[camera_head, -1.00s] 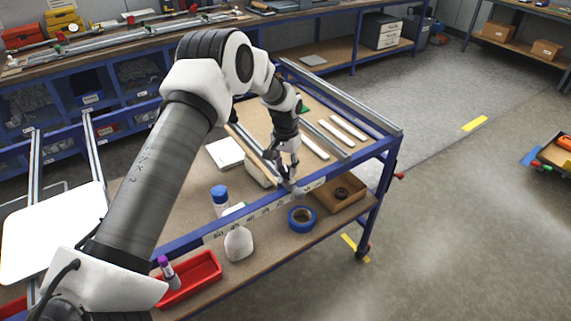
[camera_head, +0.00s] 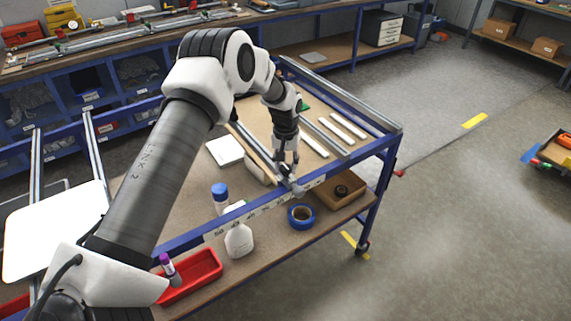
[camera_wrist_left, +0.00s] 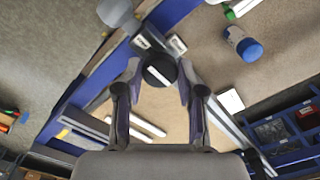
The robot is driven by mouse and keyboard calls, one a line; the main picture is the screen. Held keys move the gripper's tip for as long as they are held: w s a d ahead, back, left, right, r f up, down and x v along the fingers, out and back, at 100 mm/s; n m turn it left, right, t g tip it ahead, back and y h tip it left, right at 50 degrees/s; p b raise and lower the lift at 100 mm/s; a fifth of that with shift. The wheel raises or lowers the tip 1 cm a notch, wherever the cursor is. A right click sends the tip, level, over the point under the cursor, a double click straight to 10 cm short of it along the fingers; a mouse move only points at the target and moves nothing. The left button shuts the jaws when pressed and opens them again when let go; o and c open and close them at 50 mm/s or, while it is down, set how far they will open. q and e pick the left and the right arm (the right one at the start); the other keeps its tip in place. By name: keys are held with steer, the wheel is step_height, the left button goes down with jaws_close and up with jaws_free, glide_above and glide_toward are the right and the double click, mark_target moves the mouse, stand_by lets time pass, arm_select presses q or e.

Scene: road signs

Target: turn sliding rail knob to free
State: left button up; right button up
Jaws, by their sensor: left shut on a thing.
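My left gripper (camera_head: 287,178) points down at the near blue edge beam of the cart, where a grey metal sliding rail (camera_head: 325,139) meets it. In the left wrist view, my gripper's two fingers (camera_wrist_left: 160,71) are closed in on both sides of a dark round knob (camera_wrist_left: 159,75). The knob sits at the end of the rail by the blue beam. In the head view the fingers and wrist hide the knob. My right gripper is not in view.
White strips (camera_head: 348,126) lie beyond the gripper. The floor right of the cart is open.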

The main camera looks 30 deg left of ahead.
mark_target(286, 166)
arm_select(q)
steer(key=shift+s+f, duration=0.15)
steer(key=shift+f, duration=0.05)
steer(key=o, duration=1.1)
steer(key=shift+o, duration=0.2)
steer(key=shift+w, duration=0.2)
step_height(286, 166, up, 12)
